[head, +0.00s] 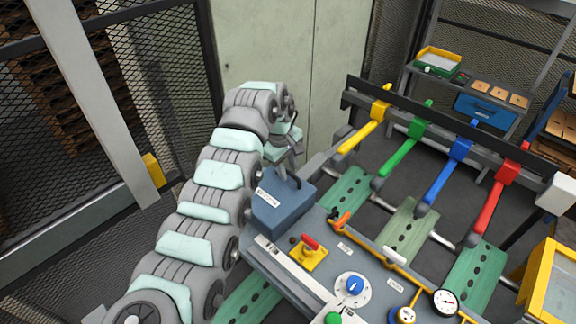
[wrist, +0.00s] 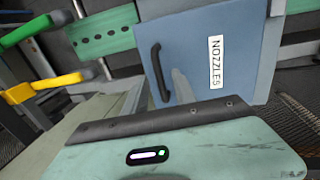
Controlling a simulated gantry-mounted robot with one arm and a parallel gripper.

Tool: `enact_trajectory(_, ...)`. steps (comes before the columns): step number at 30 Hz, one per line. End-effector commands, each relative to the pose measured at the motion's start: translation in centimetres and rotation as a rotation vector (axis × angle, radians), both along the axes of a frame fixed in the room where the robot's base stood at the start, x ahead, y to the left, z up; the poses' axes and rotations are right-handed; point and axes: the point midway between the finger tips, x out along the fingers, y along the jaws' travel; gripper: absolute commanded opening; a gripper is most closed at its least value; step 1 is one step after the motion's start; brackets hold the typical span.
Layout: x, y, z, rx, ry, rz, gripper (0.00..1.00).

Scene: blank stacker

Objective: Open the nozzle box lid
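The nozzle box (head: 282,207) is a blue box at the left end of the grey control panel in the head view. Its lid looks shut. The lid fills the upper middle of the wrist view (wrist: 205,55), with a white NOZZLES label (wrist: 216,62) and a dark bar handle (wrist: 160,72). The handle also shows in the head view (head: 293,178). My gripper (head: 286,160) is just above and behind the box, near the handle. I cannot tell whether it touches. Its fingers are small and partly hidden by my wrist, so their opening is unclear.
The panel (head: 325,262) carries a red-handled yellow switch (head: 311,250), a blue knob (head: 354,285) and a gauge (head: 445,301). Yellow, green, blue and red arms (head: 492,200) stand over green slotted plates (head: 475,268) to the right. A mesh fence (head: 165,85) stands at left.

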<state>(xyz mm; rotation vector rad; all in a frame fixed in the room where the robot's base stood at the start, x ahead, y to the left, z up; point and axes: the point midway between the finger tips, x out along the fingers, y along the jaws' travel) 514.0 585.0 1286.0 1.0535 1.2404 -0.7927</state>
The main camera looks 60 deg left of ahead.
Motion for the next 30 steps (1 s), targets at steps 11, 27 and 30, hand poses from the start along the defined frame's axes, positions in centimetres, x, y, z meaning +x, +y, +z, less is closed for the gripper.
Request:
enact_trajectory(11,0.09,0.0,-0.39,0.001,-0.001,-0.001,0.33)
enact_trajectory(27,0.1,0.0,-0.38,0.0,0.0,-0.001,0.0)
enact_trajectory(30,0.1,-0.02,-0.38,0.0,0.0,-0.001,0.0)
